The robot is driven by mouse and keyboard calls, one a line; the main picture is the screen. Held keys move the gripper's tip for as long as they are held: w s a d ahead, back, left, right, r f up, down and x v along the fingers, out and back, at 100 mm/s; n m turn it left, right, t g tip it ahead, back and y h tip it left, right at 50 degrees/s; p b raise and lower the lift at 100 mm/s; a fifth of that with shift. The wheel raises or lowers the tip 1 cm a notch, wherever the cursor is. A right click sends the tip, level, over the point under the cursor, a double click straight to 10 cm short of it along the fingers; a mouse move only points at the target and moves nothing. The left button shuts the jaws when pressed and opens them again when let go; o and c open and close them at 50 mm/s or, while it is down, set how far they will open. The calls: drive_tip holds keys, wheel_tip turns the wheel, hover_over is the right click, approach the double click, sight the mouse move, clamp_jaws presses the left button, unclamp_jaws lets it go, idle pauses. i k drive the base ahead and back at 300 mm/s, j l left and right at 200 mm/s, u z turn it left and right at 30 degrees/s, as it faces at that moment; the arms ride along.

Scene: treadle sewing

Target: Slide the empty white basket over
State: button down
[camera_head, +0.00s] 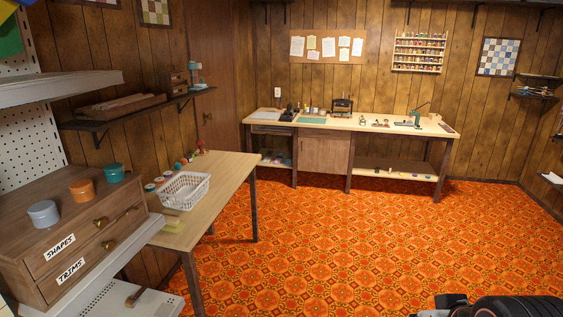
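The white basket (184,190) stands upright on the narrow wooden table (222,172) at the left, near its front part. It has slatted lattice walls and looks empty inside. Part of my arm (510,306) shows as a dark shape at the bottom right edge, far from the basket. I cannot make out fingertips there, so whether my gripper is open or shut does not show.
Several small colored spools (179,166) sit behind the basket along the wall side. A drawer cabinet (80,235) stands at the near left. A long workbench (350,125) lines the back wall. The patterned floor (330,240) is clear.

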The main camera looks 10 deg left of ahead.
sight(185, 198)
drive_tip(key=i+u, duration=0.3)
drive_tip(key=i, duration=0.75)
drive_tip(key=i+l+u, duration=0.1)
drive_tip(key=i+u, duration=0.15)
drive_tip(key=i, duration=0.8)
drive_tip(key=i+j+u, duration=0.25)
drive_tip(key=i, duration=0.45)
drive_tip(key=i+l+u, duration=0.1)
drive_tip(key=i+u, duration=0.2)
drive_tip(key=i, duration=0.4)
